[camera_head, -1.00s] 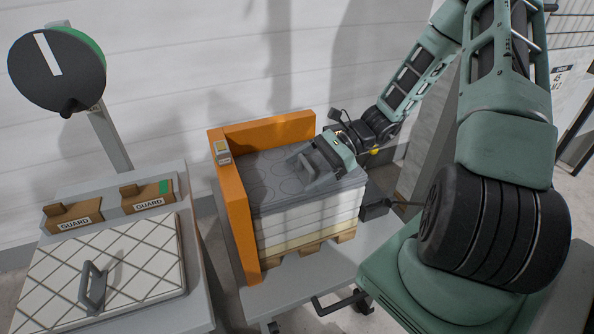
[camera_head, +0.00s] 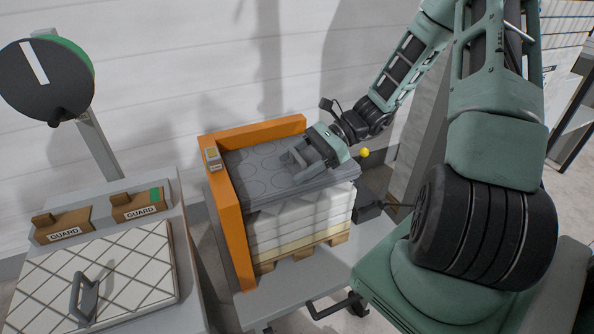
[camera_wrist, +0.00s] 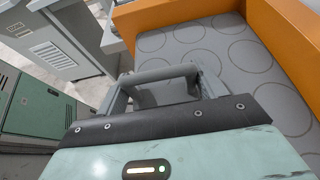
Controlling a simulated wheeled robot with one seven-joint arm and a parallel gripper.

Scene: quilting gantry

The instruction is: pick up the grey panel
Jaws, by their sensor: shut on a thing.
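The grey panel (camera_head: 250,176) with faint circles on its top is at the stack in the orange corner frame. It is lifted off the white panels below, with a gap under it, and slightly tilted. My gripper (camera_head: 304,164) is shut on the panel's grey handle at its right part. In the wrist view, the handle bar (camera_wrist: 165,74) shows at my gripper's front edge, and the panel's circled surface (camera_wrist: 215,50) lies beyond it. The fingertips are partly hidden by the gripper body.
White panels (camera_head: 297,222) sit on a pallet under the grey one. The orange frame (camera_head: 232,232) borders the stack at left and back. A table with a quilted white panel (camera_head: 112,280) and two GUARD blocks (camera_head: 137,202) stands at left. A dark disc on a post (camera_head: 45,82) rises behind it.

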